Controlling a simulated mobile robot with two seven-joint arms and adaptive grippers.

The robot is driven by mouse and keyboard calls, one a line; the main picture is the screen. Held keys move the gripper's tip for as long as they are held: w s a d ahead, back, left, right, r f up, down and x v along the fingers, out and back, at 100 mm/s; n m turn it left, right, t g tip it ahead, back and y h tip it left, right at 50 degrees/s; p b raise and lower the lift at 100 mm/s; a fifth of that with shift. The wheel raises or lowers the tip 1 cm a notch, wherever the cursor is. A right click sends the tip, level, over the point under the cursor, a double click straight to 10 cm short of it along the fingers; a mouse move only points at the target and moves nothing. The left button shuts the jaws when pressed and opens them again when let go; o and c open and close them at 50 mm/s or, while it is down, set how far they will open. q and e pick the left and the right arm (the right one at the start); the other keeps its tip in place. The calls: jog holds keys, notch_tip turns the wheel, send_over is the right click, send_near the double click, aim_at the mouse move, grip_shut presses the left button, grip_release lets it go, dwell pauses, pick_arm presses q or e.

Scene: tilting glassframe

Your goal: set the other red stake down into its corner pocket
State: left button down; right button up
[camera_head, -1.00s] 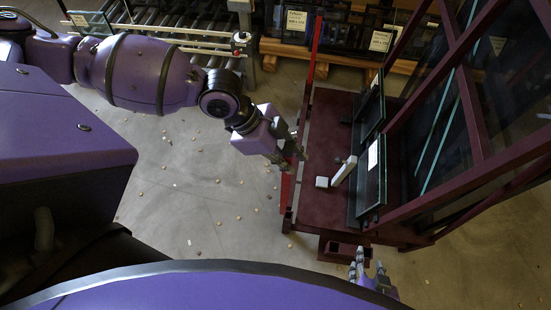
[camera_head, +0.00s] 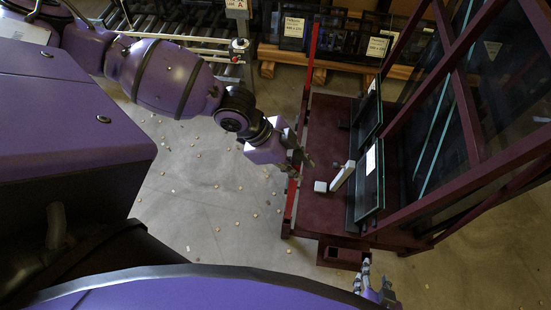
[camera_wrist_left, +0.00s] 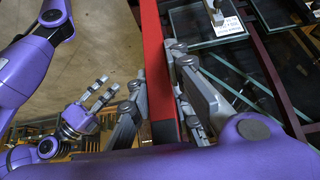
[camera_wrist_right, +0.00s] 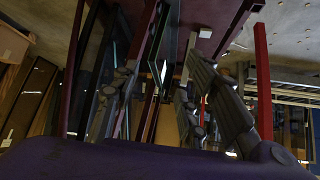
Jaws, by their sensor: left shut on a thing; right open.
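My left gripper (camera_head: 302,158) is shut on a red stake (camera_head: 291,203) at the left side of the dark red cart (camera_head: 322,215). In the left wrist view the stake (camera_wrist_left: 153,55) runs between the fingers. A red length (camera_head: 311,65) also shows beyond the gripper, which hides whether the two join. The stake's foot is not clear, so I cannot tell whether it is in a pocket. A dark red block with square openings (camera_head: 336,255) is at the cart's near end. My right gripper (camera_head: 363,276) is open and empty near that end.
Glass panes (camera_head: 371,185) and a slanted dark red frame (camera_head: 455,165) occupy the cart's right side. A white block (camera_head: 320,187) lies on its deck. A roller conveyor (camera_head: 185,28) and a rack of labelled panes (camera_head: 293,27) stand behind. The floor at left is open, with small bits scattered.

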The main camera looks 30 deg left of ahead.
pick_arm(q)
jog(key=shift+f+b, duration=0.9)
jog(key=shift+f, duration=1.85)
pick_arm(e)
jog(key=shift+s+d+f, duration=0.2)
jog(key=shift+s+f, duration=0.1)
jog(key=shift+f, duration=0.15)
jog(key=shift+s+d+f, duration=0.2)
jog(key=shift+s+f, duration=0.1)
jog(key=shift+f, duration=0.15)
pick_arm(q)
jog(key=shift+w, duration=0.1)
pick_arm(e)
jog(key=shift+w+a+r, duration=0.2)
jog(key=shift+a+r, duration=0.05)
jog(key=shift+a, duration=0.05)
jog(key=shift+d+r, duration=0.1)
jog(key=shift+d, duration=0.2)
